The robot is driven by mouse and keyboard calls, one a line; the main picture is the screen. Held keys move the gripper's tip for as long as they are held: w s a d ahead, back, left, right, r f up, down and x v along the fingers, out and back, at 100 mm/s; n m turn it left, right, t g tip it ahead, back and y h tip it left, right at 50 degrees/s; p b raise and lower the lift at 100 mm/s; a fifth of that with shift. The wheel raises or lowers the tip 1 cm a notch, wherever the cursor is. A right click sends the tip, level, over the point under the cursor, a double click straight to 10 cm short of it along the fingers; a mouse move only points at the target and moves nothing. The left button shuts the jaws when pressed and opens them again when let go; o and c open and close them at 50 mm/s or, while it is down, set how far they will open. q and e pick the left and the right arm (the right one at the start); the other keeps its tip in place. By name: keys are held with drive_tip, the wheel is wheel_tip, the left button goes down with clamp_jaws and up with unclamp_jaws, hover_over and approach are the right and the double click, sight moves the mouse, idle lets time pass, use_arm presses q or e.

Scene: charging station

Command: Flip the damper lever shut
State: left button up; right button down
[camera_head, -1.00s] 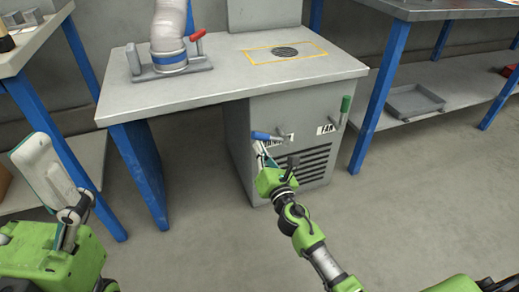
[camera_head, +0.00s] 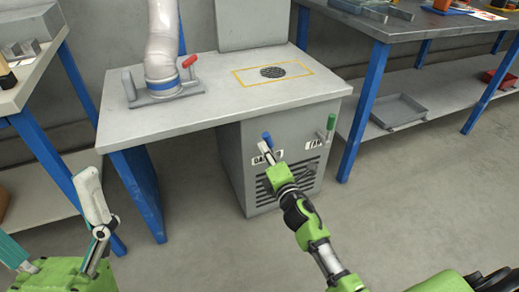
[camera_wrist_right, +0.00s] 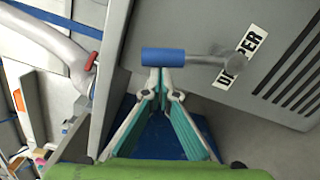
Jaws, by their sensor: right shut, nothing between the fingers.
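The damper lever has a blue grip (camera_head: 267,138) and stands roughly upright on the grey cabinet front, above the DAMPER label (camera_head: 268,158). In the right wrist view its blue grip (camera_wrist_right: 163,57) lies level, with the metal shaft running right to its pivot beside the label. My right gripper (camera_head: 264,148) is shut and empty. Its fingertips (camera_wrist_right: 159,76) are right against or just beside the blue grip; I cannot tell whether they touch. My left gripper (camera_head: 52,220) is at the lower left, far from the lever, its fingers spread apart.
A green-gripped lever (camera_head: 331,122) stands right of the damper lever, by the FAN label. Vent slots are below. The bench top (camera_head: 215,110) overhangs the cabinet and carries a hose fitting with a red handle (camera_head: 189,61). A shelf with a tray (camera_head: 398,110) is at right.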

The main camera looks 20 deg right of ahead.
drive_tip(key=shift+d+r+m+p, duration=0.5)
drive_tip(key=shift+d+m+p, duration=0.3)
drive_tip(key=shift+m, duration=0.2)
use_arm(q)
drive_tip(key=w+d+f+g+y+p, duration=0.1)
drive_tip(key=w+f+g+y, duration=0.2)
drive_tip(key=w+f+g, duration=0.6)
drive_tip(key=shift+w+d+f, duration=0.25)
drive_tip(key=shift+w+f, duration=1.25)
drive_tip(key=shift+f, duration=0.3)
use_arm(e)
drive_tip(key=shift+d+r+m, duration=0.15)
drive_tip(key=shift+d+m, duration=0.75)
drive_tip(key=shift+m, duration=0.2)
use_arm(q)
drive_tip(key=shift+a, duration=0.1)
use_arm(e)
drive_tip(key=shift+a, duration=0.1)
